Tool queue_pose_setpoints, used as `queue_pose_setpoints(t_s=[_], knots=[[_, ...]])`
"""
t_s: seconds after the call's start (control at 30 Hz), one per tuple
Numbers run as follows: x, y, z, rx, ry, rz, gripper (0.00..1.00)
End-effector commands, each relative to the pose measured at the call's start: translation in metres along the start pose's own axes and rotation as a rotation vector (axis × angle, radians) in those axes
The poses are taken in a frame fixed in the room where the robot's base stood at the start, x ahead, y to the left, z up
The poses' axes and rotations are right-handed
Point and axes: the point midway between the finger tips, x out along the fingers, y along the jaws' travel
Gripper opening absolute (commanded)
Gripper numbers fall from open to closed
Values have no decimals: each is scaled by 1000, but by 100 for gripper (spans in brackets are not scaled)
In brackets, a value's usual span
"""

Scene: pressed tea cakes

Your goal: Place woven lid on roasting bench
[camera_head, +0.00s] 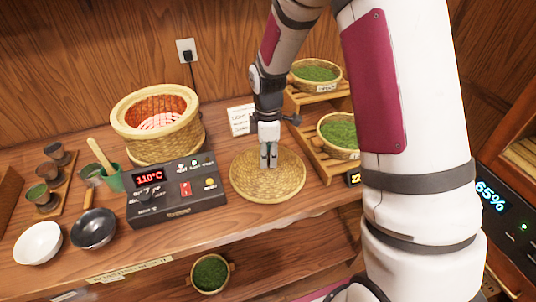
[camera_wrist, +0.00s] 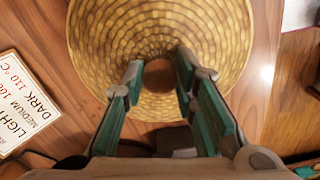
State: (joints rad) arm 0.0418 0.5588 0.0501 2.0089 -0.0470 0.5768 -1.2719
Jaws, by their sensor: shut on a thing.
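The woven lid (camera_head: 284,188) is a round, shallow, tan wicker disc. In the head view it is at the right part of the wooden roasting bench (camera_head: 225,225), lying flat at or very near the surface; I cannot tell if it touches. My gripper (camera_head: 268,163) points down over the lid's middle and is shut on its knob. In the wrist view the lid (camera_wrist: 110,40) fills the upper middle, and the fingers of my gripper (camera_wrist: 160,80) sit on both sides of a round brown knob (camera_wrist: 158,75).
The open woven roasting basket (camera_head: 155,145) with a red glowing inside stands left of the lid. A control box (camera_head: 175,190) reading 110°C is in front of it. Shelves with baskets of green leaves (camera_head: 340,135) stand to the right. Bowls (camera_head: 93,229) sit at the left.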

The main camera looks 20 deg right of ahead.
Motion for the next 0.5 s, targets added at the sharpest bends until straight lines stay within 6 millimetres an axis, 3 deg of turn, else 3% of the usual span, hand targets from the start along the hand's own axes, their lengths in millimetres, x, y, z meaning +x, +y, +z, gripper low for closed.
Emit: queue_pose_setpoints(t_s=[0.37,0.4,0.47,0.5], knots=[[5,1,0,0,0,1,0],[5,0,0,0,0,2,31],[5,0,0,0,0,2,44],[5,0,0,0,0,2,46]])
